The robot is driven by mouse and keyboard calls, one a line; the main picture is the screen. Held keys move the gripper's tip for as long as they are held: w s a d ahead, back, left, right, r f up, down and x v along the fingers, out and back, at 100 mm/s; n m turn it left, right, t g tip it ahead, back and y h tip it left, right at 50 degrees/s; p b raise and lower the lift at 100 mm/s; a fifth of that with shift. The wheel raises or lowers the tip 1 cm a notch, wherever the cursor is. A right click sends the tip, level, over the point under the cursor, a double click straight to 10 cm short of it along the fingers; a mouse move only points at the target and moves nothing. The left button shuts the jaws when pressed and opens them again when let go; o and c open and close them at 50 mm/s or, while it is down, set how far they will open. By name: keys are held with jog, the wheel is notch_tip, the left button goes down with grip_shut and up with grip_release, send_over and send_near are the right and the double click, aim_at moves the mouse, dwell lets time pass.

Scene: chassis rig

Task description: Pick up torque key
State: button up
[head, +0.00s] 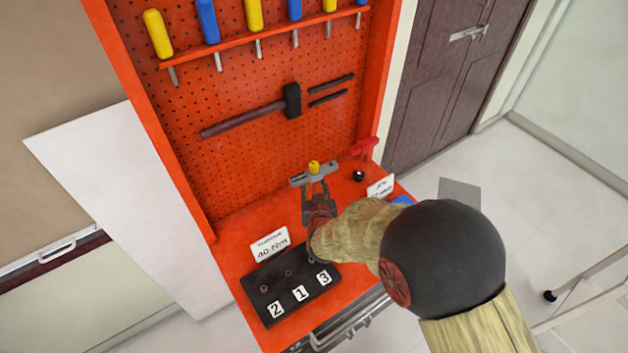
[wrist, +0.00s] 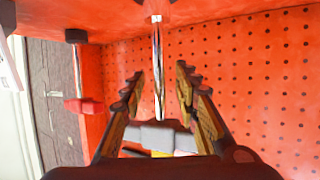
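The torque key appears to be the T-shaped tool with a grey crossbar (head: 299,180) and a yellow cap (head: 314,167), near the back of the red bench. In the wrist view its thin metal shaft (wrist: 157,70) runs between my fingers, with its grey bar (wrist: 160,136) beyond them. My gripper (head: 317,190) is just below the crossbar in the head view. In the wrist view my gripper (wrist: 158,85) is open, its fingers on either side of the shaft with visible gaps. The shaft is mostly hidden in the head view.
A black block (head: 290,283) numbered 2, 1, 3 and a "40 Nm" card (head: 270,245) lie at the front left. A pegboard (head: 240,90) with a hammer (head: 250,115) stands behind.

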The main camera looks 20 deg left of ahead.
jog(key=shift+w, duration=0.1)
jog(key=shift+c, duration=1.2)
grip_shut()
